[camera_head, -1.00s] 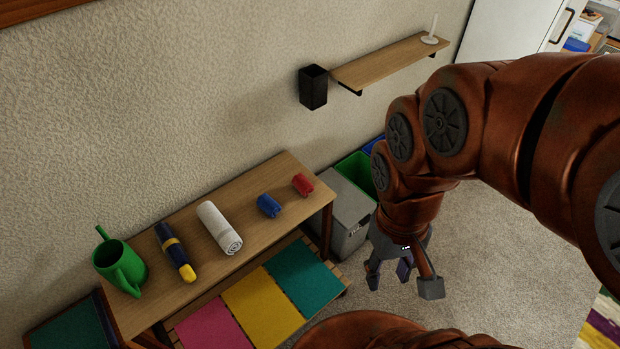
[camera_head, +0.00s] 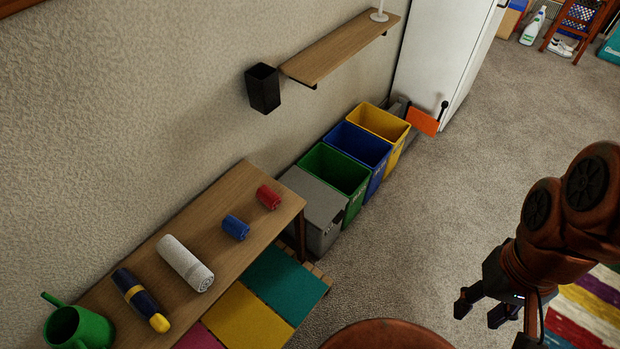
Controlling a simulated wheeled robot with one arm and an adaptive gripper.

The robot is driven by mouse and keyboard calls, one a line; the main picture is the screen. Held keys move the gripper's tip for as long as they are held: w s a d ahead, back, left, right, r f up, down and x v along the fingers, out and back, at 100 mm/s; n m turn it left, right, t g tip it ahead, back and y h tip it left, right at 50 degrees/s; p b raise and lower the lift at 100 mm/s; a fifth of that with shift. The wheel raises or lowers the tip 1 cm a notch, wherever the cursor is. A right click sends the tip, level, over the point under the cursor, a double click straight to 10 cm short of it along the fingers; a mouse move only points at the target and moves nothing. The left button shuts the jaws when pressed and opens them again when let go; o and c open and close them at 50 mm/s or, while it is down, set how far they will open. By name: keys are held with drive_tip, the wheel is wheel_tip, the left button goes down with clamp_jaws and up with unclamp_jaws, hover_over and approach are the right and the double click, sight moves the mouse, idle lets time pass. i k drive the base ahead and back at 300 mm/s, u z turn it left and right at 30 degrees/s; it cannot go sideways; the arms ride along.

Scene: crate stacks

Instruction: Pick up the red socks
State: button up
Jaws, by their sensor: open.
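The red socks (camera_head: 268,197) are a small rolled bundle near the right end of the wooden table (camera_head: 228,196). My gripper (camera_head: 488,318) hangs at the lower right over the carpet, open and empty. It is well to the right of the table and apart from the red socks. Nothing covers the red socks.
Blue socks (camera_head: 235,227), a rolled white towel (camera_head: 185,263), a dark blue and yellow flashlight-like object (camera_head: 140,299) and a green watering can (camera_head: 77,329) share the table. Grey, green (camera_head: 334,172), blue and yellow bins stand beyond it. A wall shelf (camera_head: 345,47) is above. Carpet is clear at centre right.

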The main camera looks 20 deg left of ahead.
sight(269, 198)
drive_tip(key=z, duration=0.05)
drive_tip(key=i, duration=1)
drive_tip(key=u, duration=3.25)
